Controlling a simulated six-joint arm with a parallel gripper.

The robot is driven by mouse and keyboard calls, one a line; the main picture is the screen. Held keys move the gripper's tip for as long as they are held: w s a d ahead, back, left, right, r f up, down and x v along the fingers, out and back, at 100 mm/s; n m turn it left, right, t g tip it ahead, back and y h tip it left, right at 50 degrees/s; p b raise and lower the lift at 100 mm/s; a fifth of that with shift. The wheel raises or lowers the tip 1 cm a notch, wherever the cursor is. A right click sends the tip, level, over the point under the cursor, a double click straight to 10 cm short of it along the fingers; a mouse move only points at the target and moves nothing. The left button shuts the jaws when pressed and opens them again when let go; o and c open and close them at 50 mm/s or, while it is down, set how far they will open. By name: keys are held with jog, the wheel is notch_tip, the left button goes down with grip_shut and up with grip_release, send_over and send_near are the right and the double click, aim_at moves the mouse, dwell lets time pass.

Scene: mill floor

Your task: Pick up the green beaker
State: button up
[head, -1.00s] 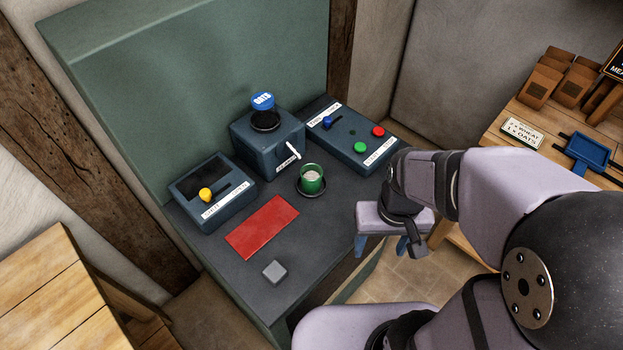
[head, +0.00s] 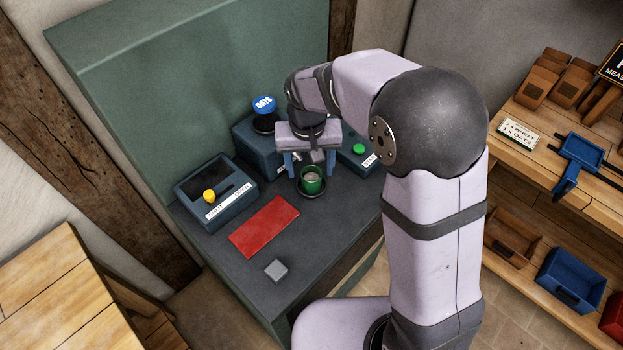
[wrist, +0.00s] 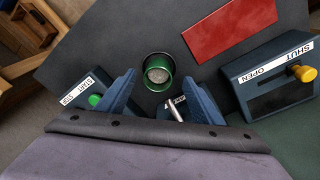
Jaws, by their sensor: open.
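The green beaker (head: 311,182) stands upright on a dark round base on the grey worktop, in front of the blue-grey box with the OATS knob. The wrist view shows the beaker (wrist: 158,72) from above with pale material inside. My gripper (head: 309,169) is open and empty, above and just behind the beaker in the head view. Its two blue fingers (wrist: 160,88) are spread wide, with the beaker beyond their tips and roughly midway between them. I cannot tell the exact height of the fingers over it.
A yellow-knobbed box (head: 216,193) stands left, and a box with a green button (head: 358,149) right, partly hidden by my arm. A red mat (head: 264,226) and grey block (head: 276,270) lie in front.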

aim_at(312, 175)
jog(key=m, duration=0.1)
jog(key=r+m, duration=0.1)
jog(key=m, duration=0.3)
jog(key=shift+w+d+r, duration=0.2)
jog(key=shift+w, duration=0.1)
jog(key=shift+f, duration=0.1)
jog(key=shift+w+f+p, duration=0.2)
jog(key=shift+f+p, duration=0.35)
jog(key=shift+f, duration=0.6)
jog(key=shift+w+f+p, duration=0.15)
jog(key=shift+f+p, duration=0.45)
jog(key=shift+f, duration=0.6)
jog(key=shift+w+f+p, duration=0.2)
jog(key=shift+f+p, duration=0.35)
jog(key=shift+f, duration=0.6)
jog(key=c, duration=1.2)
